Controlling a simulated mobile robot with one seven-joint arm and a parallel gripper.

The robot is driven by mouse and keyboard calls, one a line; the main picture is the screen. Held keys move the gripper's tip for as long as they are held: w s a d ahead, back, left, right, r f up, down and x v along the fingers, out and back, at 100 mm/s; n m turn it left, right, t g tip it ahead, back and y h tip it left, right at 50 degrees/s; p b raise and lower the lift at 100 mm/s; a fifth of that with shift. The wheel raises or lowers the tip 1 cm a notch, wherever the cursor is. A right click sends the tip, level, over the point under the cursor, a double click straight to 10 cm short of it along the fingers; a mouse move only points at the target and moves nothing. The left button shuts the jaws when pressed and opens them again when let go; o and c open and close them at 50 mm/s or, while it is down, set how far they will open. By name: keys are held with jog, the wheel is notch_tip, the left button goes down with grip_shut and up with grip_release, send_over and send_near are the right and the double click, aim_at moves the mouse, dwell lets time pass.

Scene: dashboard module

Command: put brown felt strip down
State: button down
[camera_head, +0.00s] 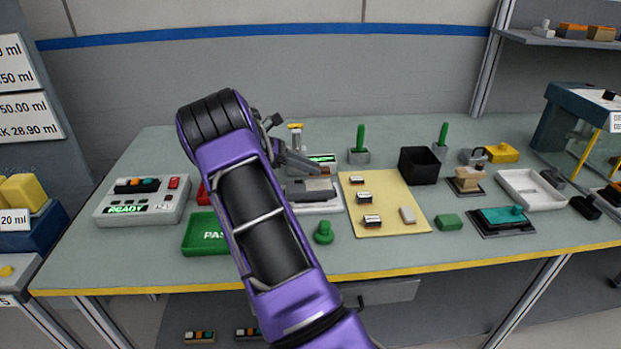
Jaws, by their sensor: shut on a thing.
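My gripper (299,161) is at the end of the purple and black arm, above the middle of the bench, near a grey device (318,190) with a lit green display. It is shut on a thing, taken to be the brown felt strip.
A tan board (390,220) with small parts lies right of my gripper. A black bin (419,166), a white tray (531,190) and a green stamp (323,232) stand nearby. A green tray (200,235) is partly behind my arm. The bench's yellow front edge is clear.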

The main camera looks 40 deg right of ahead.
jog(key=shift+f, duration=1.7)
jog(key=shift+f, duration=0.15)
jog(key=c, duration=0.6)
grip_release()
jog(key=shift+c, duration=0.2)
jog(key=shift+r, duration=0.2)
jog(key=v, duration=1.2)
jog(key=shift+f, duration=0.1)
